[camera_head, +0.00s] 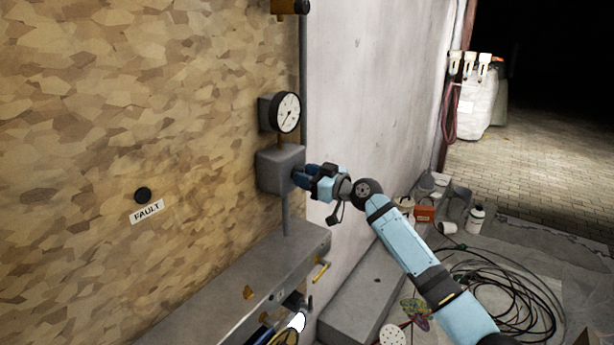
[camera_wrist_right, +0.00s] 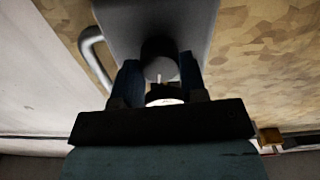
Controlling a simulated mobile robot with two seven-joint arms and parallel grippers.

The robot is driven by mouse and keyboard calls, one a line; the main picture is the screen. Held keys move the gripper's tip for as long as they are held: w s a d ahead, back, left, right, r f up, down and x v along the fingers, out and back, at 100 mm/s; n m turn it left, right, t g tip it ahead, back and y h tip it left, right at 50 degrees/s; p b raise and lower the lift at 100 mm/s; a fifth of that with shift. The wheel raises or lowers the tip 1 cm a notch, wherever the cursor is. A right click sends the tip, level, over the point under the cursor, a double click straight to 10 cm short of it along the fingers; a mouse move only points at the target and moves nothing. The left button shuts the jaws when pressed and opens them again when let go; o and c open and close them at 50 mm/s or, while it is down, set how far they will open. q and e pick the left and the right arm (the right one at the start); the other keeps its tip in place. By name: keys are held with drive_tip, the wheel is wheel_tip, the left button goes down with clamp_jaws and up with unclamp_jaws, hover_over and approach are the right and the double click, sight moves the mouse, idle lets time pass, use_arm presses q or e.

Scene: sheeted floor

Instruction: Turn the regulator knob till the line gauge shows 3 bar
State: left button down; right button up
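The line gauge (camera_head: 286,113) is a round white dial with a black rim, above a grey regulator box (camera_head: 281,168) on the wall. Its needle shows, but the numbers are too small to read. My right gripper (camera_head: 300,176) is at the box's right face. In the right wrist view the dark round regulator knob (camera_wrist_right: 160,58) sits between the two blue fingers of my right gripper (camera_wrist_right: 157,82). The fingers flank it closely; whether they touch it is hard to tell. The knob is hidden by the gripper in the head view.
A vertical pipe (camera_head: 304,70) runs above the box. A grey ledge (camera_head: 235,285) lies below. A black button (camera_head: 143,195) with a FAULT label (camera_head: 147,211) is on the chipboard wall. Hoses (camera_head: 510,300) and several containers lie on the floor at right.

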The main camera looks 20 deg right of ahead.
drive_tip(key=shift+c, duration=0.9)
drive_tip(key=shift+m, duration=0.3)
drive_tip(key=shift+d+m+p, duration=0.1)
drive_tip(key=shift+m+p, duration=0.5)
drive_tip(key=shift+m, duration=5.9)
